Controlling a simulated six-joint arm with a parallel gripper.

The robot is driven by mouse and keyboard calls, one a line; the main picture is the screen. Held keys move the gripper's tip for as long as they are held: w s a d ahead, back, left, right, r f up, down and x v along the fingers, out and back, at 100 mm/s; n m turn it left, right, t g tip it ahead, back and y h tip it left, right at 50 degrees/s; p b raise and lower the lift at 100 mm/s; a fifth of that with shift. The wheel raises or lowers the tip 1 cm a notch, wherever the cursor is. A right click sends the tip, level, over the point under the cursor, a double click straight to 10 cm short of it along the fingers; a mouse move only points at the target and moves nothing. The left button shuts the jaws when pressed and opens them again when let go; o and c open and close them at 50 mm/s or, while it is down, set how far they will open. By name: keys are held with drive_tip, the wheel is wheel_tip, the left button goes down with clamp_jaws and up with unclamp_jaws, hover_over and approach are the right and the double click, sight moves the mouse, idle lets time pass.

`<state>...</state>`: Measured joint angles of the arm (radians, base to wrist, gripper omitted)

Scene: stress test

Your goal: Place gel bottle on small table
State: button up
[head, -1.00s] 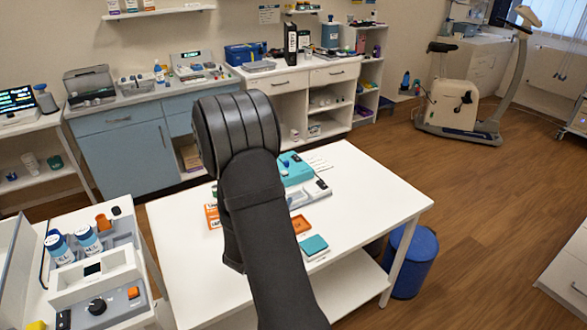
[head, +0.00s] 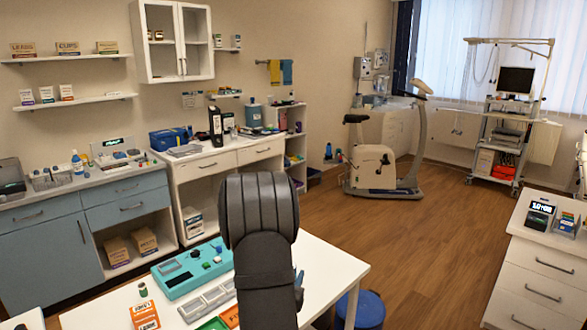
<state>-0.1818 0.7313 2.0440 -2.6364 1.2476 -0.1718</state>
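A clear bottle with a blue label or cap (head: 77,162) stands on the counter at the left. A small blue bottle (head: 328,152) stands near the exercise bike, in front of the far wall. I cannot tell which, if either, is the gel bottle. A white table (head: 328,272) stands close in front of me; whether it is the small table meant is unclear. My dark arm rises over this table and hides part of its top. My gripper itself is not visible, so its fingers and anything in them are hidden.
The white table holds a teal device (head: 192,268), an orange box (head: 145,316), a small green-topped jar (head: 143,289) and trays. A blue bin (head: 366,310) stands beside it. A white drawer cabinet (head: 540,270) is at the right. Open wooden floor (head: 430,240) lies between.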

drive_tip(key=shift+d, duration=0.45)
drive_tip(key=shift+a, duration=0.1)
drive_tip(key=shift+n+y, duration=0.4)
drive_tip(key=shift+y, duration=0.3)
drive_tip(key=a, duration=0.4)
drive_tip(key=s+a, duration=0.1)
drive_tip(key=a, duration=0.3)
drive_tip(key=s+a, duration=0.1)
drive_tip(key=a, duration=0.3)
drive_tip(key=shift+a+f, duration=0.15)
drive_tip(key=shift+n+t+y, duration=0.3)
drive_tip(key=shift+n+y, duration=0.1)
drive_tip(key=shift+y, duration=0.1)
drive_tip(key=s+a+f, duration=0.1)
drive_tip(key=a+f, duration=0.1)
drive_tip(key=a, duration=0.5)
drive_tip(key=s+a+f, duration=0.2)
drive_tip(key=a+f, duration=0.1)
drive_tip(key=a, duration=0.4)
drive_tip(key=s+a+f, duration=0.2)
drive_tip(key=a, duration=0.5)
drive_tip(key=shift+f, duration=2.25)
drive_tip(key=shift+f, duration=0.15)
